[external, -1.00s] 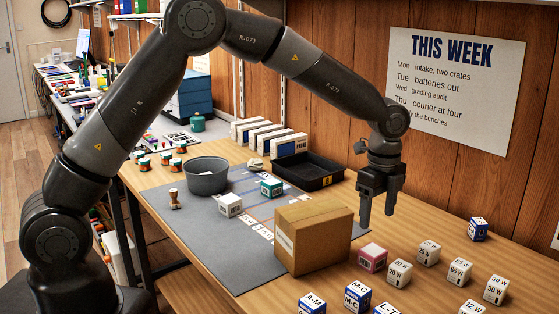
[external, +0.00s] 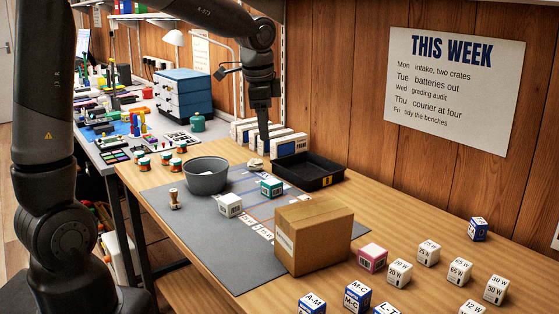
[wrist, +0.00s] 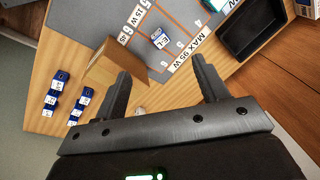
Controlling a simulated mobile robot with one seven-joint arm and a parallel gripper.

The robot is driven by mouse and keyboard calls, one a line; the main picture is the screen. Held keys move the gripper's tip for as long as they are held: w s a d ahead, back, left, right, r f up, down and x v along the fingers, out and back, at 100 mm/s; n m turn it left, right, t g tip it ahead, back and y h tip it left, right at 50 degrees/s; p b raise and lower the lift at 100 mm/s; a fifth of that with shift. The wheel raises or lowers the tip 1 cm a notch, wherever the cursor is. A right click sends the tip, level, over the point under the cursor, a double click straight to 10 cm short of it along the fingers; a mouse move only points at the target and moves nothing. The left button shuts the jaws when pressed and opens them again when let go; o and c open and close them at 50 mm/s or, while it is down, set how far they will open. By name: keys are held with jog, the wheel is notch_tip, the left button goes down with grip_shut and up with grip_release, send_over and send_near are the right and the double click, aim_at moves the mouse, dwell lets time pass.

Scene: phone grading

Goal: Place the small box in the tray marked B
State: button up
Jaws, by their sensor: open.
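Small boxes include a white one (external: 230,205) and a green-and-white one (external: 271,187) on the grey mat, and a pink one (external: 372,258) on bare wood. A blue-and-white box marked E-L (wrist: 159,39) lies on the mat in the wrist view. I cannot tell which is the task's small box. My gripper (external: 263,138) is open and empty, above the phone boxes left of the tray.
A brown cardboard box (external: 318,238) stands on the mat's near right and hides part of it. A grey bowl (external: 206,178) and a stamp (external: 174,199) stand at left. White phone boxes (external: 285,145) line the wall. Several lettered cubes (external: 429,253) fill the right end.

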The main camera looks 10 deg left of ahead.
jog(key=s+a+r+n, duration=0.1)
jog(key=a+r+n, duration=0.1)
jog(key=a, duration=0.4)
jog(key=s+a+r+n+t, duration=0.1)
jog(key=a+n, duration=0.2)
jog(key=a, duration=0.2)
jog(key=s+a+r+n, duration=0.2)
jog(key=a, duration=0.4)
jog(key=s+a+f+n+t, duration=0.1)
jog(key=s+a+n+t, duration=0.1)
jog(key=s+a+n, duration=0.6)
jog(key=s+a, duration=0.1)
jog(key=a, duration=0.3)
jog(key=shift+s+a+f+n+y, duration=0.15)
jog(key=shift+a+f+n+y, duration=0.1)
jog(key=shift+a+n+y, duration=0.05)
jog(key=shift+o, duration=0.4)
jog(key=shift+s+a+f+n, duration=0.2)
jog(key=shift+s+a+n, duration=0.1)
jog(key=shift+s, duration=0.15)
jog(key=shift+r, duration=0.1)
